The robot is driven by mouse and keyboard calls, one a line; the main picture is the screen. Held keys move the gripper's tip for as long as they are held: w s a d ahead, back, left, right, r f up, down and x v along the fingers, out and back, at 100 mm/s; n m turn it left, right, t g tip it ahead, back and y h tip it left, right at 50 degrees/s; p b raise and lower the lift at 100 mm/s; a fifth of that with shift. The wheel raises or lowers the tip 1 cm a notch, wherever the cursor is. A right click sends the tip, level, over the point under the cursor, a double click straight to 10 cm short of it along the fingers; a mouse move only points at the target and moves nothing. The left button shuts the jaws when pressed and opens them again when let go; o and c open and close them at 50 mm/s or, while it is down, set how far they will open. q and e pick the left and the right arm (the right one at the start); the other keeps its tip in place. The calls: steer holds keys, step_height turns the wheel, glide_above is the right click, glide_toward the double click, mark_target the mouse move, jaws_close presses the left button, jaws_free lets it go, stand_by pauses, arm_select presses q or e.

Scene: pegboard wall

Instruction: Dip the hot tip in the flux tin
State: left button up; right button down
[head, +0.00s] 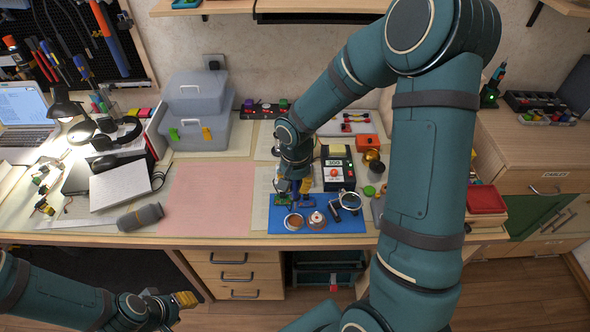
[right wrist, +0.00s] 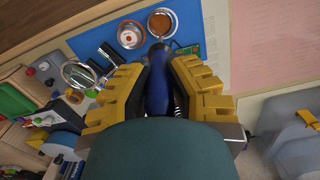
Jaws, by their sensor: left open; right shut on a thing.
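My right gripper (head: 294,187) is over the blue mat (head: 277,227) on the bench, shut on a soldering iron with a blue handle. The handle (right wrist: 158,85) shows between the yellow fingers in the right wrist view, pointing toward an open round tin (right wrist: 160,22) with brown contents. This tin also shows in the head view (head: 293,221). The iron's tip is too small to make out, so I cannot tell whether it touches anything. A silver round container with a red centre (head: 317,219) stands beside the tin. My left gripper (head: 184,299) is open and empty, in front of the bench.
A ringed magnifier stand (head: 349,200) stands right of the tins. A small green circuit board (right wrist: 187,50) lies near the iron. A station with a red knob (head: 337,172) is behind the mat. The pink sheet (head: 207,198) on the left is clear.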

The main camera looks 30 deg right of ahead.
mark_target(295, 198)
steer(key=shift+f+b, duration=1.5)
steer(key=shift+f, duration=0.95)
steer(key=shift+b, duration=0.4)
steer(key=shift+f+b, duration=0.55)
steer(key=shift+b, duration=0.05)
stand_by(0.8)
stand_by(1.5)
stand_by(0.3)
steer(key=shift+r+p, duration=1.45)
steer(key=shift+r, duration=1.05)
steer(key=shift+a, duration=0.1)
